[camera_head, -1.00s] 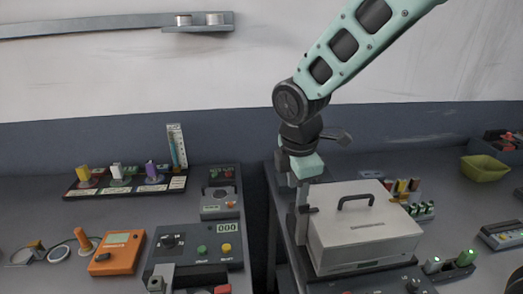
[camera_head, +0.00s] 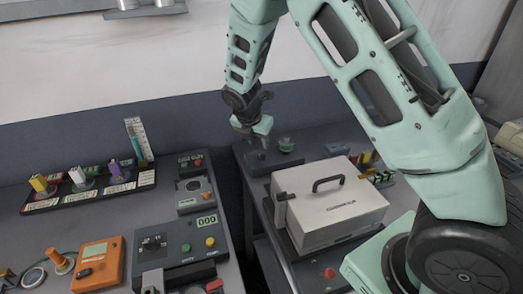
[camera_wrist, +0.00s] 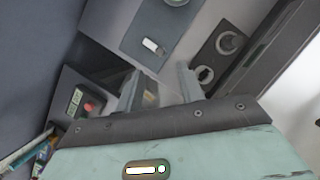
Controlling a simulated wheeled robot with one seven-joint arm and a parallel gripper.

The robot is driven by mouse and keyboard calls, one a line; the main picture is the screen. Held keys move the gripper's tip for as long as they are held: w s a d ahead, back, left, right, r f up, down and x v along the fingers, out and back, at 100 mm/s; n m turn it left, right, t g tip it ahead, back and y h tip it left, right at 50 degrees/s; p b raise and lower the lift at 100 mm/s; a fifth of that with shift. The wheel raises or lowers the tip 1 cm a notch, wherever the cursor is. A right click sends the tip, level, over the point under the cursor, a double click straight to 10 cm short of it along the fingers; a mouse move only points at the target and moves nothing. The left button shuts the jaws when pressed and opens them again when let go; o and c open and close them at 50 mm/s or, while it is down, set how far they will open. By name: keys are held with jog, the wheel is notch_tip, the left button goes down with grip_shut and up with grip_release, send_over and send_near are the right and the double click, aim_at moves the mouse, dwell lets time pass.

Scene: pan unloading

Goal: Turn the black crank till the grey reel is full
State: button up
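My gripper (camera_head: 254,132) points down behind the white box, above the back of the right bench. Its two fingers stand apart in the wrist view (camera_wrist: 158,86), with nothing clearly held between them. A low dark device (camera_head: 272,158) with a round knob-like top (camera_head: 286,145) sits just below and right of the gripper. The wrist view shows a dark plate with two round rings (camera_wrist: 230,42) to the right of the fingers. I cannot make out for sure which part is the black crank or the grey reel.
A white box (camera_head: 338,208) with a black handle stands on the right bench, in front of the gripper. A gap (camera_head: 230,190) parts the benches. The left bench holds a control panel (camera_head: 180,250), an orange meter (camera_head: 98,264) and a rack of coloured spools (camera_head: 90,188).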

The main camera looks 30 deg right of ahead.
aim_at(263, 154)
jog(key=p+x, duration=0.1)
jog(key=x, duration=0.7)
jog(key=shift+s+p, duration=0.1)
jog(key=shift+p, duration=0.2)
grip_shut()
